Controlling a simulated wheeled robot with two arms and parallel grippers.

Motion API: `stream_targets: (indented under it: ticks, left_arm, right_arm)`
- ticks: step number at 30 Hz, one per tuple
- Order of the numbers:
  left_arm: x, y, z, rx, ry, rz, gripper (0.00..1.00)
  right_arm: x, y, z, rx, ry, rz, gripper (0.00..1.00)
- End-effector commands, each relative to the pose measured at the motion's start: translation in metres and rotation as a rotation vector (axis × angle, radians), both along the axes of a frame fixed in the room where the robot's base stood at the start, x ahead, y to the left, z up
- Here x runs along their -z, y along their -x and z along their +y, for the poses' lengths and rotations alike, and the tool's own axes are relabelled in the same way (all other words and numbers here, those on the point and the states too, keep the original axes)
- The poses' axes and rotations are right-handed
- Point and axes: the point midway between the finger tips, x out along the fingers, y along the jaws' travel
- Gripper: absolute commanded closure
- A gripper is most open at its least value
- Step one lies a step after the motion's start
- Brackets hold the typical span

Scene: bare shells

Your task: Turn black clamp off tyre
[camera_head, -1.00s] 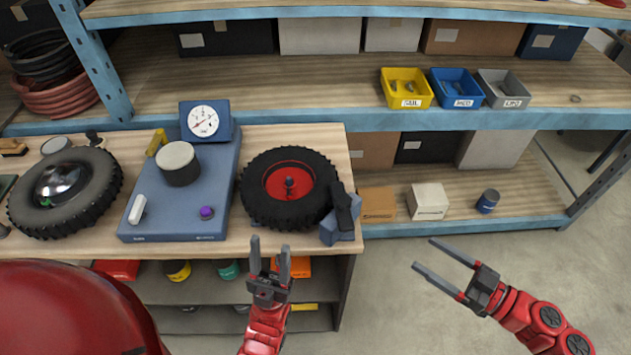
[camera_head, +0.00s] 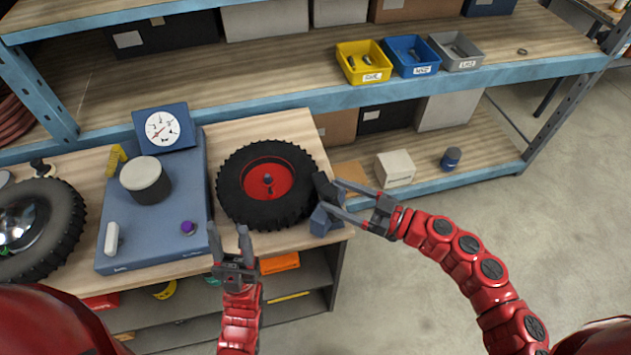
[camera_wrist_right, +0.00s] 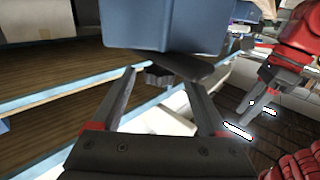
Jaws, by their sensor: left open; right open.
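The black tyre with a red hub (camera_head: 266,183) lies flat on the workbench. The black clamp (camera_head: 323,184) is at its right edge, on a blue block (camera_head: 322,222) at the bench corner. My right gripper (camera_head: 331,194) is open, its fingertips at the clamp, one on either side in the head view; contact cannot be told. In the right wrist view the blue block (camera_wrist_right: 165,25) fills the top, with a dark part of the clamp (camera_wrist_right: 190,66) below it, ahead of the open fingers. My left gripper (camera_head: 228,236) is open and empty at the bench's front edge, before the tyre.
A blue scale unit (camera_head: 155,215) with a round dial stands left of the tyre, and another tyre (camera_head: 40,230) lies further left. Yellow (camera_head: 364,62), blue (camera_head: 411,56) and grey (camera_head: 456,51) bins stand on the shelf behind. Floor is clear at the right.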

Motion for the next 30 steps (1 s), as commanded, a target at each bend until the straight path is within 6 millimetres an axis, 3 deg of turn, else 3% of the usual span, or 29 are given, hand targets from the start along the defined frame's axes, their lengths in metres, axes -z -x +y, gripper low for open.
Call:
stream_targets:
  ticks: [3, 9, 21, 30]
  left_arm:
    - [-0.01, 0.0, 0.0, 0.0, 0.0, 0.0, 0.5]
    - [-0.016, 0.0, 0.0, 0.0, 0.0, 0.0, 0.5]
    - [-0.017, 0.0, 0.0, 0.0, 0.0, 0.0, 0.5]
    - [-0.017, 0.0, 0.0, 0.0, 0.0, 0.0, 0.5]
  right_arm:
    - [-0.004, -0.01, 0.025, -0.004, -0.002, -0.001, 0.23]
    - [-0.001, -0.022, 0.048, -0.001, 0.0, 0.001, 0.23]
    - [0.0, -0.025, 0.055, 0.002, 0.001, 0.0, 0.23]
    - [0.0, -0.025, 0.055, 0.002, 0.001, 0.0, 0.77]
